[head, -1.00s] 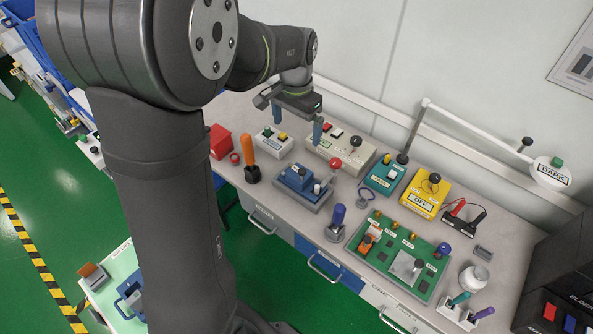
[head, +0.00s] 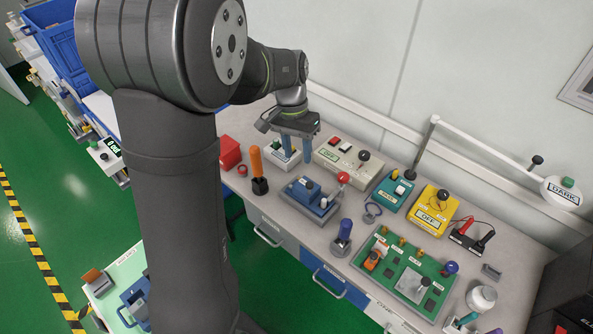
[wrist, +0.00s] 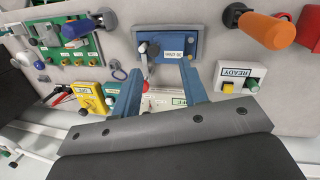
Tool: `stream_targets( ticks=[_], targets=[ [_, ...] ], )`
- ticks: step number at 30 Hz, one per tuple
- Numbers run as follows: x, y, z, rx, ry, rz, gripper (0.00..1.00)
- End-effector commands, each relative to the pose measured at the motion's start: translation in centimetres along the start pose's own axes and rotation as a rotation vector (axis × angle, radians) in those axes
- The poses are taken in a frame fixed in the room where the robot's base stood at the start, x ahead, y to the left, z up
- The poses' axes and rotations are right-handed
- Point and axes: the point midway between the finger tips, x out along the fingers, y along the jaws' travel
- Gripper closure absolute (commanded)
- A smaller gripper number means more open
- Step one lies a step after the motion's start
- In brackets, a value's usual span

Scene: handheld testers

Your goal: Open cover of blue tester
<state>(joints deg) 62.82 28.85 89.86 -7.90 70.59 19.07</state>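The blue tester (head: 312,198) sits on a grey base on the bench, with a lever ending in a red knob at its right side. In the wrist view the blue tester (wrist: 178,44) lies just beyond the fingertips, with a white label on its face. My gripper (head: 297,156) hangs above the bench, behind the blue tester and near the READY box. Its two blue fingers are apart with nothing between them, as the wrist view shows of the gripper (wrist: 163,66). I cannot make out the cover's edge.
An orange-handled tool (head: 257,170) stands left of the tester. The READY box (head: 281,150), a beige box (head: 345,156), a teal box (head: 393,190) and a yellow box (head: 432,208) line the back. A purple-handled tool (head: 344,232) and a green board (head: 400,278) are to the right.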

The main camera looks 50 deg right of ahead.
Motion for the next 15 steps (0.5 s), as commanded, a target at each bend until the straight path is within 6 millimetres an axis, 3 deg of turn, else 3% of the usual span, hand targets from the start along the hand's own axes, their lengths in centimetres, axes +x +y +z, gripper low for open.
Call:
stream_targets(
  ticks=[1, 3, 6, 10, 15],
  targets=[
    [2.3, -1.1, 1.2, -0.112, -0.059, 0.096, 0.60],
    [4.9, -1.8, 2.9, -0.285, -0.142, 0.255, 0.60],
    [7.6, -2.5, 4.9, -0.534, -0.257, 0.497, 0.60],
    [9.4, -3.2, 6.3, -0.799, -0.378, 0.782, 0.60],
    [10.2, -5.3, 7.0, -1.078, -0.483, 1.090, 0.60]
  ],
)
